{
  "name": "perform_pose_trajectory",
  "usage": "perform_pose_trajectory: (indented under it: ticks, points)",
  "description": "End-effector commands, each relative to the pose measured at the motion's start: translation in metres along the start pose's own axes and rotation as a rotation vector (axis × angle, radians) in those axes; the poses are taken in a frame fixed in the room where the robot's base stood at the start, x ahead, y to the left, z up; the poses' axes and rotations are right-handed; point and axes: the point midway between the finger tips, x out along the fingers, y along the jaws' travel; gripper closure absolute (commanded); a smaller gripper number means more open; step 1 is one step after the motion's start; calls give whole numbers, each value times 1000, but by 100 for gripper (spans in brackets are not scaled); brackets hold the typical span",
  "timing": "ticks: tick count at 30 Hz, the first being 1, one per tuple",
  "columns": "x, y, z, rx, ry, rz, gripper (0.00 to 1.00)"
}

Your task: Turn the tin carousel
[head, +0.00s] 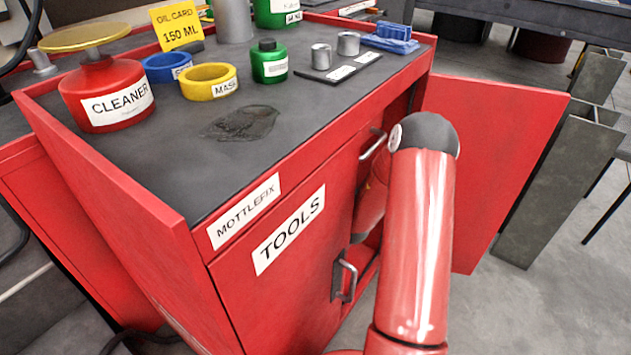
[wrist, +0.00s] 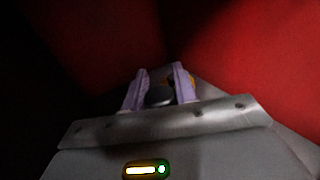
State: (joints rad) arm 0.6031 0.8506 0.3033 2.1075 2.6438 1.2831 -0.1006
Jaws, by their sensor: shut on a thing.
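My arm (head: 415,240) reaches into the open side of the red tool cabinet in the head view, and my gripper is hidden there behind the arm and cabinet. In the wrist view my gripper (wrist: 161,70) shows two pale purple fingers, shut on a dark grey rounded piece (wrist: 160,97) between them. Too little of this piece shows to tell whether it belongs to the tin carousel. A small orange-brown patch (wrist: 170,80) lies just beyond the right finger. I cannot make out a whole carousel in either view.
The cabinet door (head: 490,165) stands open to the right of my arm. Cabinet handles (head: 345,278) are close to the arm's left. The dark cabinet top holds a cleaner tin (head: 105,95), tape rolls (head: 208,80) and a green bottle (head: 269,62). The cabinet interior is dark.

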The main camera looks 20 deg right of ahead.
Motion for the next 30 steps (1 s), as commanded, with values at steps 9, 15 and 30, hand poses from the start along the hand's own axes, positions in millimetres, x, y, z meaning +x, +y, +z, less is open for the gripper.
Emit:
perform_pose_trajectory:
  ticks: [9,15,30]
  points:
    - [0,0,0,-2,0,-12,100]
    - [0,0,0,-2,0,-11,51]
    - [-27,0,0,-2,2,-11,50]
